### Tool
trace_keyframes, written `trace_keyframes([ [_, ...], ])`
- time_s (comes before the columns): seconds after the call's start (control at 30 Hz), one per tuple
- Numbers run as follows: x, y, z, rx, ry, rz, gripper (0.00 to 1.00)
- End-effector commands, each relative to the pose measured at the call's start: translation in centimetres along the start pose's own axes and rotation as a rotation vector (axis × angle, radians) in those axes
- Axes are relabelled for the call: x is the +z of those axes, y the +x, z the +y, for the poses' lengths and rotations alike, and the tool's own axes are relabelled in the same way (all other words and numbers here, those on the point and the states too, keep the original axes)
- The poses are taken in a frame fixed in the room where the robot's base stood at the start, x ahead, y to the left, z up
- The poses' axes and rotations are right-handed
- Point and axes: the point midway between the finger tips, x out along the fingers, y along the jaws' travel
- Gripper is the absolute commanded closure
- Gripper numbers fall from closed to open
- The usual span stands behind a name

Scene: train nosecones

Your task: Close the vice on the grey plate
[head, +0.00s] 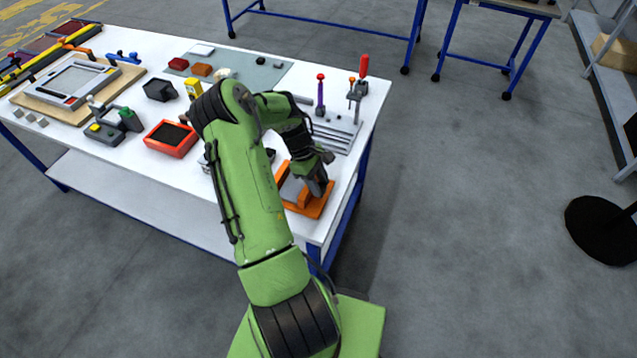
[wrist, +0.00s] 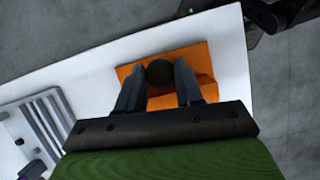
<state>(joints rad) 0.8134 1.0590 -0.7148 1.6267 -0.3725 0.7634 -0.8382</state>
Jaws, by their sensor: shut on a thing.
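The orange vice (head: 303,205) stands near the right front corner of the white table. A grey patch (head: 291,188) shows between its orange parts; it may be the grey plate, but my arm covers much of it. My gripper (head: 318,183) is over the right part of the vice. In the wrist view the vice (wrist: 202,62) lies below my gripper (wrist: 159,86). The two fingers stand on either side of a dark round knob (wrist: 159,71) and are shut on it. The plate cannot be made out in the wrist view.
A grey slotted rack (head: 338,135) with upright red-handled and purple-handled tools stands behind the vice. A red-orange tray (head: 170,139) and a black bin (head: 160,90) are further left. The table's right edge is close to the vice.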

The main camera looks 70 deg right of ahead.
Motion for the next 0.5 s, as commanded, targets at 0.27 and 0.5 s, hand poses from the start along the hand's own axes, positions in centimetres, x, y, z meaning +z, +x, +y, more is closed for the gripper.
trace_keyframes([
  [0.27, -0.06, 0.11, 0.28, -0.099, 0.248, 0.002, 0.95],
  [0.5, -0.01, 0.03, 0.23, -0.100, 0.250, 0.000, 0.95],
])
